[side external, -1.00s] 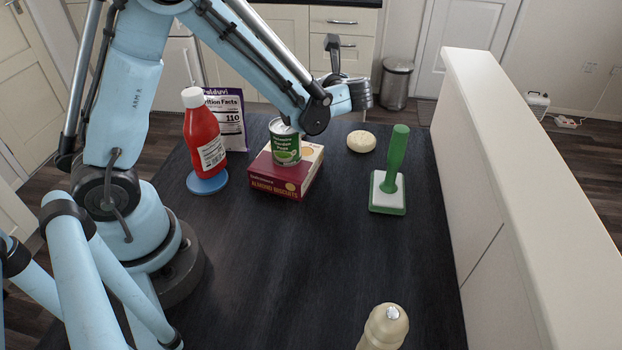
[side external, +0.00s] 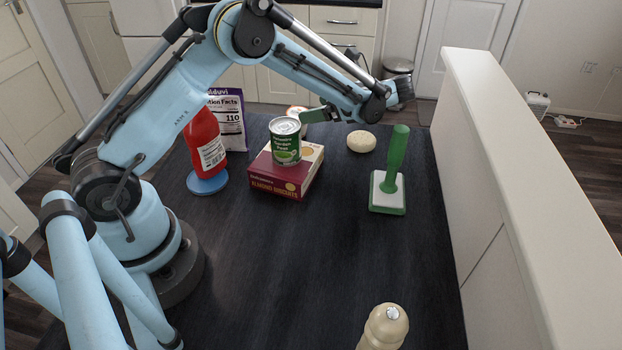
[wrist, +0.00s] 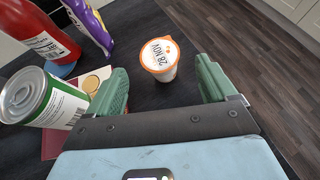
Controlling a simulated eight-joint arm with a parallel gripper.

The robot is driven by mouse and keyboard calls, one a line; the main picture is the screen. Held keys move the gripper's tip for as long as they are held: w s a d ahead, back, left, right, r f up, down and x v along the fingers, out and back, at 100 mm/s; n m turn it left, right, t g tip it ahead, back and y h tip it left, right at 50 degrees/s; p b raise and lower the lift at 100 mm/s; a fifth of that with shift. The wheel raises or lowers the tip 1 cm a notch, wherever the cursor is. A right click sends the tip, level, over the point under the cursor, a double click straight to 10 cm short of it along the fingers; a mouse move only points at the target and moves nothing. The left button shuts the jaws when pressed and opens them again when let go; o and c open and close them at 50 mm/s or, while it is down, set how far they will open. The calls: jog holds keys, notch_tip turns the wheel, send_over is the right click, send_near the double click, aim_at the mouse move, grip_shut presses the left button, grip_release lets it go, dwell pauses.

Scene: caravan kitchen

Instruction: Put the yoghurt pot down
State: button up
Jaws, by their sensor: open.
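The yoghurt pot (wrist: 161,57) is white with an orange rim and a date printed on its lid. In the wrist view it stands upright on the dark worktop, between and slightly beyond my fingertips, with a gap on either side. In the side view only part of the pot (side external: 297,109) shows behind the can. My gripper (side external: 322,114) is low over the far part of the worktop, right of the pot. The green fingers of my gripper (wrist: 160,66) are wide apart and hold nothing.
A green can (side external: 285,142) stands on a biscuit box (side external: 313,165), close to my left finger in the wrist view. A red bottle (side external: 205,145) and a purple packet (side external: 231,120) stand left.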

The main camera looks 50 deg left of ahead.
aim_at(297, 112)
jog(key=x, duration=0.7)
jog(key=shift+s+a+f, duration=0.1)
jog(key=shift+f, duration=0.05)
jog(key=c, duration=1.2)
